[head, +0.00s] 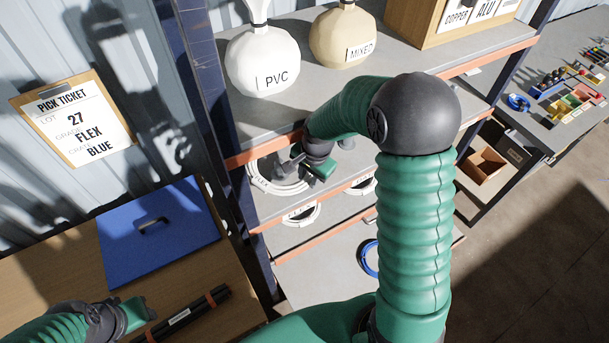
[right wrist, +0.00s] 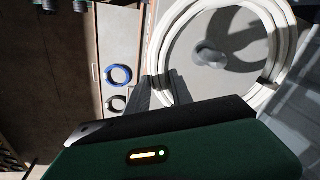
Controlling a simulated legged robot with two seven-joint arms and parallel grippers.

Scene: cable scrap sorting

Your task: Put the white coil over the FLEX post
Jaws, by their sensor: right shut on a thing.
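White PVC (head: 262,62) and tan MIXED (head: 342,38) bags stand on the upper shelf (head: 300,105). Another white ring (head: 301,216) and a blue coil (head: 369,258) lie lower. A blue lidded panel (head: 160,245) and dark cable bundle (head: 185,314) are on the left bench.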

